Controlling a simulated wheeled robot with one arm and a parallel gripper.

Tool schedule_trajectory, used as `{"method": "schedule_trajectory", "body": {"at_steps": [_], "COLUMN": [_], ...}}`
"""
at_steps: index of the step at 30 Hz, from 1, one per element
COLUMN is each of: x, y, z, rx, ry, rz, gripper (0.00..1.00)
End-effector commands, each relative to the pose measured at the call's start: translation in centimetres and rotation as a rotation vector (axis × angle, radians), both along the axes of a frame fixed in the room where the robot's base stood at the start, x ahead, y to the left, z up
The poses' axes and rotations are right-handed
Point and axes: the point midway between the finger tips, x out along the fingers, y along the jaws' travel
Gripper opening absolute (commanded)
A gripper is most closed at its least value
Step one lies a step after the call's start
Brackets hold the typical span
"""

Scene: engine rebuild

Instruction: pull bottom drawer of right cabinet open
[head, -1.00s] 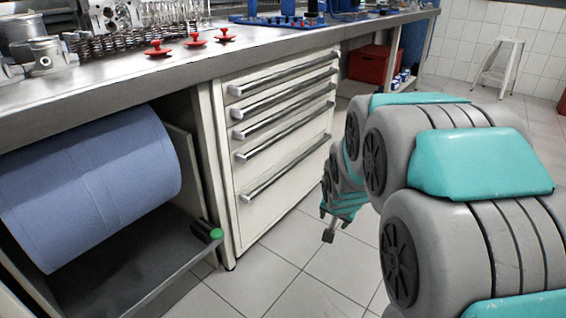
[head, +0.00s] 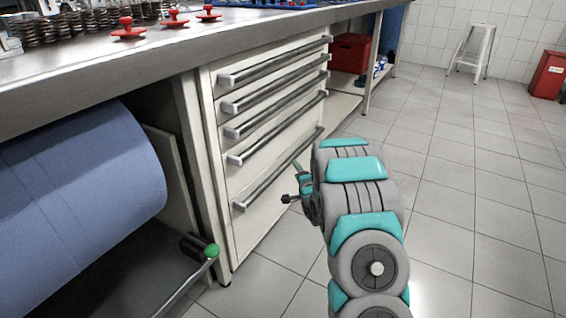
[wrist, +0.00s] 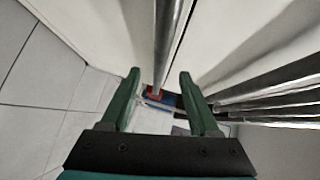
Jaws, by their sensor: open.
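The right cabinet (head: 258,208) is white, with several drawers that look shut in the head view. Its bottom drawer (head: 270,215) has a long silver bar handle (head: 262,182). My gripper (head: 293,183) is in front of the bottom drawer, near the right part of that handle. In the wrist view my gripper (wrist: 159,76) is open, its two green fingers apart. A silver bar handle (wrist: 165,38) runs down the picture towards the gap between the fingertips. I cannot tell whether it lies between them in depth. I see nothing held.
A blue roll (head: 80,175) and a green-knobbed lever (head: 211,250) are left of the cabinet. The steel worktop (head: 150,55) overhangs above. A red box (head: 350,53) sits on a low shelf behind.

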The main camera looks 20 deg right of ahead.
Motion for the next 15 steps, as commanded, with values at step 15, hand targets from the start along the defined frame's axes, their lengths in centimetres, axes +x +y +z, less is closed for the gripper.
{"method": "schedule_trajectory", "body": {"at_steps": [15], "x": [3.6], "y": [-0.6], "z": [-0.6], "rx": [0.012], "ry": [-0.021], "rz": [0.001], "gripper": [0.62]}}
